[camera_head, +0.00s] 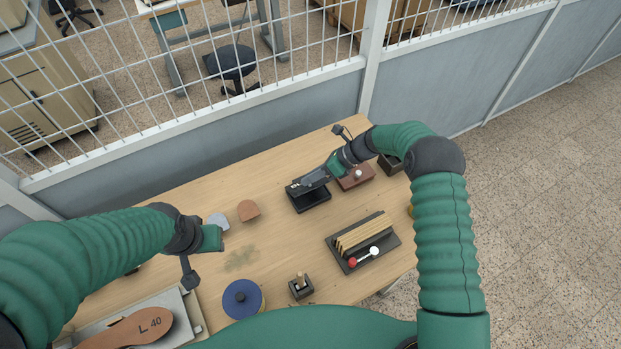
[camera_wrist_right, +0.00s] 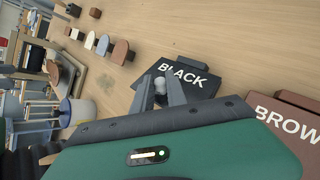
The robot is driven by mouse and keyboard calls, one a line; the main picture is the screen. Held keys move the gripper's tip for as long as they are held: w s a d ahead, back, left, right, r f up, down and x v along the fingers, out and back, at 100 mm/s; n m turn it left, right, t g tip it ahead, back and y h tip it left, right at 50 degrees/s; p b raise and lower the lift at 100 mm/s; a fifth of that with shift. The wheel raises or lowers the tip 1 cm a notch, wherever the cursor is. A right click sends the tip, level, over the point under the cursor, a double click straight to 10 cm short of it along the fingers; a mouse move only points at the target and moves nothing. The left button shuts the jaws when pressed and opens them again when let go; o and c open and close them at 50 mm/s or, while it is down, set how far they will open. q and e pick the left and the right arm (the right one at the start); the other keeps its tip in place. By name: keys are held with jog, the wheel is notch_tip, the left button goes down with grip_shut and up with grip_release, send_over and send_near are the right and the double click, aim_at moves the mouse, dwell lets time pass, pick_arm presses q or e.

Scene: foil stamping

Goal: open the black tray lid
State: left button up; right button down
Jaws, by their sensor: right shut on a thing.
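The black tray (camera_head: 313,201) stands on the table, right of its middle. Its lid, with BLACK in white letters, fills the middle of the right wrist view (camera_wrist_right: 203,84). My right gripper (camera_wrist_right: 160,92) is shut on the small pale knob of this lid. In the head view my right gripper (camera_head: 305,184) is over the tray and hides part of the lid. I cannot tell whether the lid rests on the tray or is slightly raised. My left gripper (camera_head: 212,238) hangs over the left part of the table, away from the tray; its fingers are not clear.
A brown lidded tray (camera_head: 357,178) stands close right of the black one. A dark rack with wooden strips (camera_head: 360,238) is in front, and a blue round pad (camera_head: 242,299) lies nearer me. A brown piece (camera_head: 248,210) lies left. The table between has bare room.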

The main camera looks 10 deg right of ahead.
jog(key=shift+w+d+r, duration=0.1)
jog(key=shift+w+d, duration=0.1)
